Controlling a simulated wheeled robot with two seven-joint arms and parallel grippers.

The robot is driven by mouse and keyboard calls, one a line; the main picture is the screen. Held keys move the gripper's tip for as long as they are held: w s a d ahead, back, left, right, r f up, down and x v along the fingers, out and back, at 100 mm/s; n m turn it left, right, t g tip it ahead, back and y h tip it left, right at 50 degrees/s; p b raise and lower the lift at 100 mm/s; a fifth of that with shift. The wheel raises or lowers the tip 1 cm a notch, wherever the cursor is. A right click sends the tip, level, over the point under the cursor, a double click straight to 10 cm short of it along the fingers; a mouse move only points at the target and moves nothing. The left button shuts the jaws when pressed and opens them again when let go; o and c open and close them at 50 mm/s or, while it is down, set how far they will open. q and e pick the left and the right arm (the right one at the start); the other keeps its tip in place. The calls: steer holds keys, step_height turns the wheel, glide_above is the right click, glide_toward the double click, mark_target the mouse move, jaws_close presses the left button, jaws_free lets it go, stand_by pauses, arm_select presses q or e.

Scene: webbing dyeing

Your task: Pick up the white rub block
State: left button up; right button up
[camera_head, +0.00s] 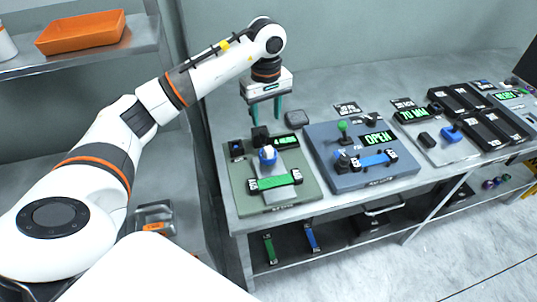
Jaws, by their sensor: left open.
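My left gripper (265,116) points down over the back of the bench, above the far edge of the green-grey station. Its two green fingers are apart, and I see nothing between them. My right gripper is not in view.
A blue-grey station (330,176) with an OPEN display stands to the right, and more stations with black trays (492,128) stand farther right. A shelf with an orange tray (82,32) is at upper left. Bare bench (235,115) shows behind the stations.

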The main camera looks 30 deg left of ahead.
arm_select(q)
steer(key=p, duration=0.2)
glide_above(269, 148)
steer(key=f, duration=0.6)
steer(key=shift+a, duration=0.4)
steer(key=f+p, duration=0.1)
steer(key=f, duration=0.1)
steer(key=f+p, duration=0.1)
steer(key=f, duration=0.1)
steer(key=shift+s+d, duration=0.1)
steer(key=shift+d, duration=0.3)
steer(key=shift+f, duration=0.65)
jaws_close()
